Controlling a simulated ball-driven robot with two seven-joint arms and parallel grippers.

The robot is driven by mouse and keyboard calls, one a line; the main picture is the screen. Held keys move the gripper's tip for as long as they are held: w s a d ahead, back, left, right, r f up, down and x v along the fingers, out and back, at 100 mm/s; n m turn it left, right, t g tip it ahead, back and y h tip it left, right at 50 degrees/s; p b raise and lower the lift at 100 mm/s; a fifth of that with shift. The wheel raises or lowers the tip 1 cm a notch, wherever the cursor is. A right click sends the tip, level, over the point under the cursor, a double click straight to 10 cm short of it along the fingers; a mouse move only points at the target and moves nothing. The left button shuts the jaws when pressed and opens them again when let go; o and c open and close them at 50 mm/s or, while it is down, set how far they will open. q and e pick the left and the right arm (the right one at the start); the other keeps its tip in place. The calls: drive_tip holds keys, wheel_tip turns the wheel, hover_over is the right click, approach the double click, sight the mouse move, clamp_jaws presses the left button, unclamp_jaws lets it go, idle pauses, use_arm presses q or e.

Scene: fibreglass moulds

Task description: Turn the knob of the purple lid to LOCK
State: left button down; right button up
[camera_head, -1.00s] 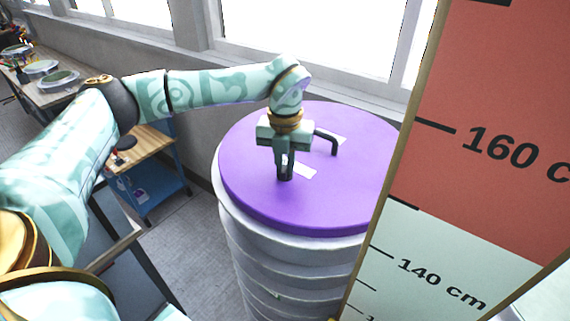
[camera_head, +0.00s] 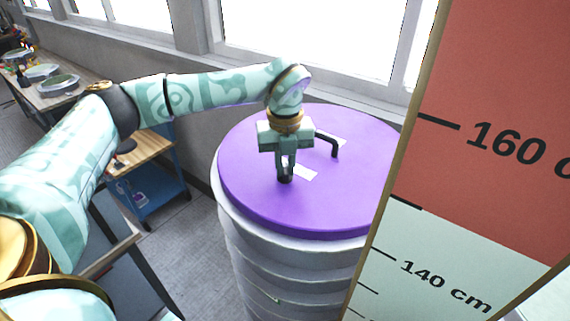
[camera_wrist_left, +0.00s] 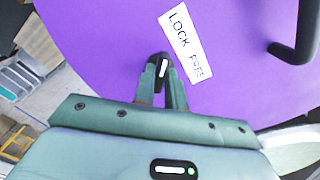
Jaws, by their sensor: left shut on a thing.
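The purple lid (camera_head: 250,195) lies on top of a ribbed pale drum (camera_head: 245,245). Its small black knob (camera_head: 285,179) sits near the lid's front part, and it also shows in the left wrist view (camera_wrist_left: 163,68) with a white mark along it. A white label (camera_wrist_left: 185,45) beside the knob reads LOCK and FREE. The mark points up in that view, roughly toward the LOCK end; exact alignment is unclear. My left gripper (camera_head: 285,172) points down and is shut on the knob, one finger on each side. My right gripper is out of view.
A black bar handle (camera_head: 333,146) stands on the lid behind the gripper. A tall board with height marks (camera_head: 490,150) hides the lid's right side. A blue cart with a wooden top (camera_head: 150,150) and a workbench (camera_head: 85,70) stand at the left, and windows behind.

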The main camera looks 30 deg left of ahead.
sight(285, 167)
use_arm(q)
drive_tip(key=c, duration=1.4)
unclamp_jaws()
drive_tip(key=shift+c, duration=0.2)
wheel_tip(285, 167, up, 16)
drive_tip(key=b, duration=0.1)
drive_tip(key=shift+r, duration=0.2)
drive_tip(key=shift+f, duration=0.1)
